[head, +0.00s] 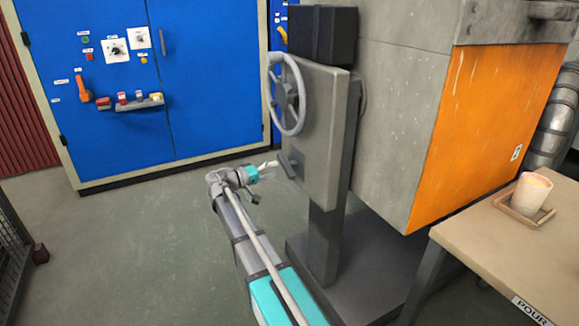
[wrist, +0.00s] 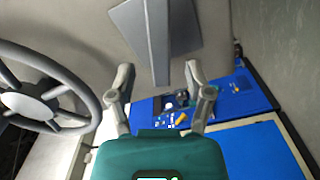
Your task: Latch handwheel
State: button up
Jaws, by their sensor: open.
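The handwheel (head: 298,95), a grey ring with spokes and a hub, stands on the side of a grey box. A short grey latch handle (head: 286,168) sticks out below it. In the wrist view the handwheel (wrist: 88,88) is at the left, clear of my fingers. A grey bar on a flat plate, apparently the latch handle (wrist: 157,40), comes down from the top, its end between my fingertips. My gripper (wrist: 157,76) is open around that end, with gaps on both sides. In the head view my gripper (head: 269,166) is just left of the latch handle, its fingertips hard to make out.
The grey box (head: 322,140) stands on a post (head: 323,240) beside a large furnace body with an orange panel (head: 490,120). A table (head: 500,240) with a cup (head: 531,194) is at the right. A blue cabinet (head: 205,80) stands behind.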

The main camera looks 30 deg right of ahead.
aim_at(283, 167)
jog(key=shift+w+d, duration=0.1)
jog(key=shift+d, duration=2.65)
grip_shut()
